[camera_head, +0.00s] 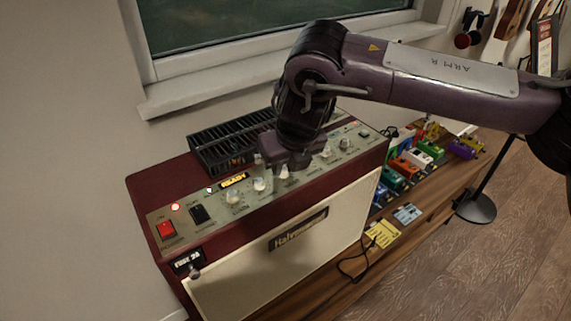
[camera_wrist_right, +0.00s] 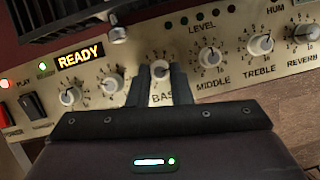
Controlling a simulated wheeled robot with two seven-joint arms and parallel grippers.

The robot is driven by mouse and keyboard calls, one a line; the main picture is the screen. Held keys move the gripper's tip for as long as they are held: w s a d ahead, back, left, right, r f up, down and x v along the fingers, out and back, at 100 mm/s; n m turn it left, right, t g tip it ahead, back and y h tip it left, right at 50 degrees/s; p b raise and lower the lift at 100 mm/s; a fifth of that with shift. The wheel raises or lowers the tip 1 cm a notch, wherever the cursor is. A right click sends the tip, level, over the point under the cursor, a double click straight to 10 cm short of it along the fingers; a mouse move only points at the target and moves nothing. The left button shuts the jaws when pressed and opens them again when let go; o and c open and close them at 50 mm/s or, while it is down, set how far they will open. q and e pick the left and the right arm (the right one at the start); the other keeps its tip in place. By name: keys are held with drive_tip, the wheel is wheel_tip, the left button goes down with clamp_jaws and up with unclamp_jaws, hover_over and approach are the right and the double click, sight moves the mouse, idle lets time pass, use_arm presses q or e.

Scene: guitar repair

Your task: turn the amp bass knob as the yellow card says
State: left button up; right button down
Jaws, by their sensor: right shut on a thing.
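The amp (camera_head: 150,200) is a dark red box with a cream front and a control panel on its top edge. My right gripper (camera_head: 284,168) comes down onto the panel. In the right wrist view its two fingers (camera_wrist_right: 161,78) close around the sides of the white bass knob (camera_wrist_right: 160,69), above the "BASS" label. The fingers hide part of that knob's scale. The yellow card (camera_head: 383,234) lies on the wooden bench in front of the amp; its writing is too small to read. My left gripper is not in view.
The middle knob (camera_wrist_right: 209,56) and treble knob (camera_wrist_right: 260,44) sit right of the bass knob, with another knob (camera_wrist_right: 107,83) to its left. A lit "READY" display (camera_wrist_right: 80,54) is on the panel. A black slatted rack (camera_head: 230,140) stands behind. A blue card (camera_head: 407,213) and several pedals lie on the right.

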drive_tip(key=shift+r+m, duration=0.15)
drive_tip(key=shift+m, duration=0.25)
drive_tip(key=c, duration=1.3)
unclamp_jaws()
drive_tip(key=v, duration=0.7)
drive_tip(key=shift+s+r+b, duration=0.2)
drive_tip(key=shift+r+b, duration=0.1)
drive_tip(key=shift+f, duration=0.1)
